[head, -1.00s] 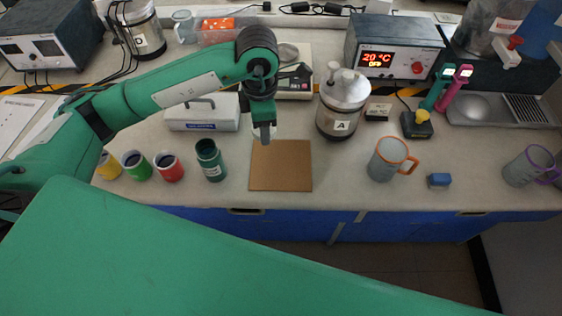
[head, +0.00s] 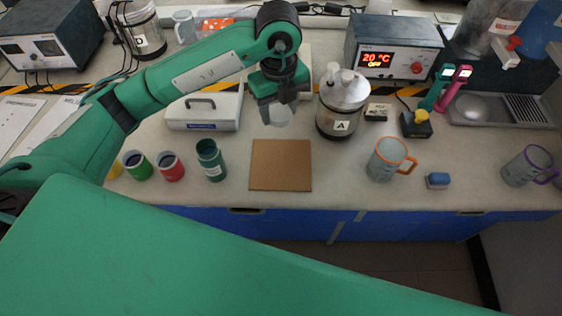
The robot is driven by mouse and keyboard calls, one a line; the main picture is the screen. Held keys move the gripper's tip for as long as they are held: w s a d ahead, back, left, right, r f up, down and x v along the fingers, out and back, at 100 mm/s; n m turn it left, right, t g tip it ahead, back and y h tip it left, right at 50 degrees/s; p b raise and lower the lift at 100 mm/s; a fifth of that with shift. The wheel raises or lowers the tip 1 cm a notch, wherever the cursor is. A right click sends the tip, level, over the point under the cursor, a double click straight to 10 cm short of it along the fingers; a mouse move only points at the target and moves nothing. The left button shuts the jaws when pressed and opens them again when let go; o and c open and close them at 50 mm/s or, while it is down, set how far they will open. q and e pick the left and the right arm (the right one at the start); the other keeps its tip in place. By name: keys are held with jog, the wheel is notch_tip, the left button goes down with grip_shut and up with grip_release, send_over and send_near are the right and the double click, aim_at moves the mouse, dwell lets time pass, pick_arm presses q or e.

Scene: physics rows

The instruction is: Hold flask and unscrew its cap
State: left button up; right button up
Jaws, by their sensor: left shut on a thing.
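My left gripper (head: 276,106) is above the bench, behind the brown square mat and left of jar A. It is shut on a pale grey thing (head: 278,117), mostly hidden by the fingers; I cannot tell what it is. A dark green, labelled flask-like vessel (head: 211,163) stands upright left of the mat, with a dark top that looks open. The metal jar A (head: 343,100), with a rounded top and a knob, stands upright right of the gripper, apart from it. I cannot tell which of these is the task's flask. My right gripper is not in view.
The brown mat (head: 280,166) is bare. Red (head: 169,168) and green (head: 137,166) cups stand at left. A white case (head: 203,112) lies behind them. A grey mug (head: 385,160) with an orange handle and a blue block (head: 437,181) are at right. The front right bench is mostly clear.

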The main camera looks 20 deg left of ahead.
pick_arm(q)
jog(key=n, duration=0.2)
jog(key=shift+w+d+r+n, duration=0.1)
jog(key=shift+d+r+n, duration=0.15)
jog(key=shift+n, duration=0.15)
jog(key=shift+f, duration=0.25)
jog(key=p, duration=0.1)
send_over(281, 164)
notch_tip(281, 164, down, 14)
jog(key=shift+f, duration=0.1)
notch_tip(281, 164, down, 5)
jog(key=shift+f+p, duration=0.1)
jog(key=shift+p, duration=0.45)
jog(key=shift+f, duration=0.15)
jog(key=o, duration=1.1)
